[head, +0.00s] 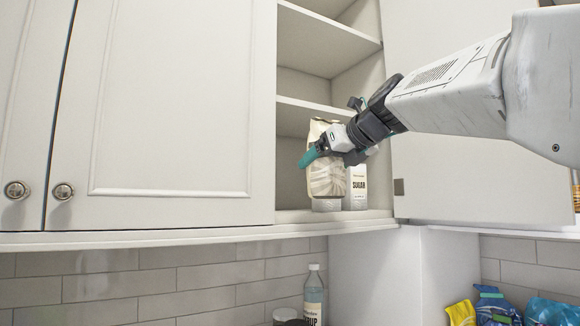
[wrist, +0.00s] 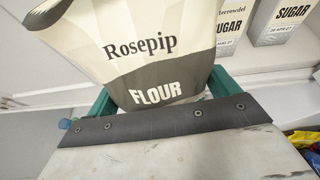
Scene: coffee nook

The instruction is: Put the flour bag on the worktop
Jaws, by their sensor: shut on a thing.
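In the wrist view the bag (wrist: 150,50) reads "Rosepip FLOUR" and fills the upper middle. My gripper (head: 312,158) reaches into the cupboard and is shut on the bag, with teal fingers at its sides (wrist: 160,98). Whether the bag touches the shelf under it is hard to tell. The worktop itself is not clearly visible in either view.
A sugar packet (head: 357,185) stands right beside the flour bag; two sugar packets (wrist: 286,22) show in the wrist view. The cupboard's bottom shelf edge (head: 300,216) runs below. A syrup bottle (head: 314,298) and coloured bags (head: 495,306) are lower down. The open door (head: 480,175) is at right.

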